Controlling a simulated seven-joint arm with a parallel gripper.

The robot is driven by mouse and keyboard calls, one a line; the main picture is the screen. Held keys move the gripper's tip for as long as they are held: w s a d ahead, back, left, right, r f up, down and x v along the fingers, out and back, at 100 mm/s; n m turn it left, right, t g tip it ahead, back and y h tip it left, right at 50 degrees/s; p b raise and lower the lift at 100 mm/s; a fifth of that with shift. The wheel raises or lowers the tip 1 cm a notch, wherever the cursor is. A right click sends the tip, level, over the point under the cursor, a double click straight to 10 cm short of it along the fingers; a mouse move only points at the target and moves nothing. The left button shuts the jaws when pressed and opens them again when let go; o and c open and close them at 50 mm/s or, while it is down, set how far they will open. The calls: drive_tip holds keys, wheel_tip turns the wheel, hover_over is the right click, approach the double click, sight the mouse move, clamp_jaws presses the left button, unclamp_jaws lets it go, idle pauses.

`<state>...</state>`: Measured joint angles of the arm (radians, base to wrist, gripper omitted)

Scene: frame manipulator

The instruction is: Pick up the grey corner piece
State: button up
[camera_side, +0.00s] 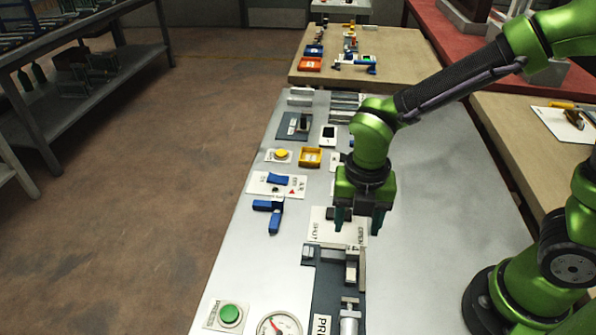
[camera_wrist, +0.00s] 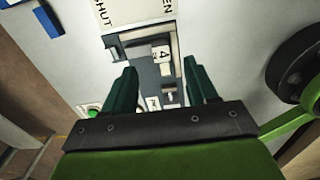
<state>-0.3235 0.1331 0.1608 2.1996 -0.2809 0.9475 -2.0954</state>
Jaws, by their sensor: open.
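My gripper (camera_side: 358,217) hangs fingers-down above the white SHUT/OPEN card (camera_side: 322,228) and the near fixture. It is open and empty; in the wrist view its two dark green fingers (camera_wrist: 160,68) stand apart with the fixture between and beyond them. Grey angular parts (camera_side: 354,258) lie on the dark fixture plate (camera_side: 326,283), beside a label with the number 4. The wrist view also shows these parts (camera_wrist: 165,78). I cannot tell for certain which of them is the grey corner piece. The fingers touch none of them.
A blue handle (camera_side: 270,213), a yellow frame (camera_side: 309,157), a green button (camera_side: 229,314) and a gauge (camera_side: 279,325) sit left and front on the grey table. Wooden tables stand behind and to the right. The table right of the fixture is clear.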

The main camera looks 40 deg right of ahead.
sight(353, 248)
drive_tip(key=shift+s+a+f, duration=0.1)
drive_tip(key=shift+f, duration=1.45)
drive_tip(key=shift+s+f, duration=0.1)
drive_tip(key=shift+f, duration=1.45)
drive_tip(key=shift+c, duration=0.3)
clamp_jaws()
